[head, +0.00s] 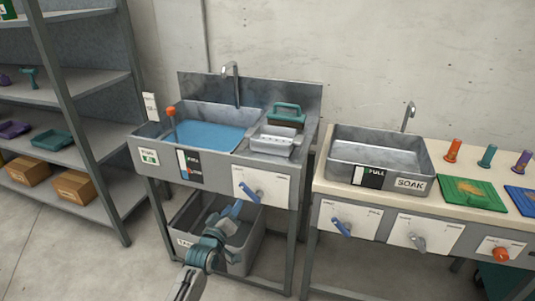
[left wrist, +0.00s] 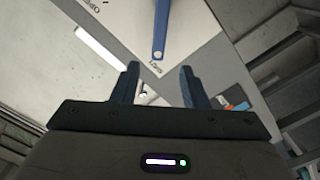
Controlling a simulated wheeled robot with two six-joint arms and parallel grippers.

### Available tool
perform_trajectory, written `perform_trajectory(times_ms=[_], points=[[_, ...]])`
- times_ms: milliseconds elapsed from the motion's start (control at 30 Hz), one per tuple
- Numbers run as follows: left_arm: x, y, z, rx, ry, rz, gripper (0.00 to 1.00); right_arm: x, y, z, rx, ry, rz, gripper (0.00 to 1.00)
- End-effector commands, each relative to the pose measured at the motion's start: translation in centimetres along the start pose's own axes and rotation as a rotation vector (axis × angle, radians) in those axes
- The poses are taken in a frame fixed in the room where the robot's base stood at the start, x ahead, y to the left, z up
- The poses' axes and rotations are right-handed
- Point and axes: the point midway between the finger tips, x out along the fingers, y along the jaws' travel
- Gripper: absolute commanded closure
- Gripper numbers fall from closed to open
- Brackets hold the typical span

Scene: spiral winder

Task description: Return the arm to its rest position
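My left arm (head: 205,252) reaches up from the bottom of the head view toward the left sink stand. Its gripper (head: 229,213) is in front of the stand, below the white lever panel (head: 275,187). In the left wrist view the gripper (left wrist: 160,85) has its two blue fingers apart with nothing held between them. The blue lever (head: 252,193) on the panel shows beyond the fingertips in the left wrist view (left wrist: 160,32), apart from them. My right gripper is not seen.
A grey bin (head: 245,255) stands under the left sink (head: 210,135), behind my gripper. To the right is a counter with a soak basin (head: 378,152), more levers and coloured pegs. Shelves (head: 75,120) with boxes stand at left. The floor (head: 90,265) at lower left is clear.

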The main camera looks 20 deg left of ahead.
Motion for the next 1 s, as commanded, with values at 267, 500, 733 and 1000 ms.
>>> perform_trajectory(times_ms=[267,500,733,1000], points=[[-2.1,-5.0,5.1,0.081,-0.116,-0.114,0.60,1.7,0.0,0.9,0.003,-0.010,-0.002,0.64],[-11.1,-16.0,16.3,0.279,-0.422,-0.337,0.60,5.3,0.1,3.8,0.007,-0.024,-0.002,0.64],[-24.1,-24.2,25.3,0.448,-0.752,-0.489,0.60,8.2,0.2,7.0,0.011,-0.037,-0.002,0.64],[-41.8,-29.9,32.0,0.604,-1.140,-0.583,0.60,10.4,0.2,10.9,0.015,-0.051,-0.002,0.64]])
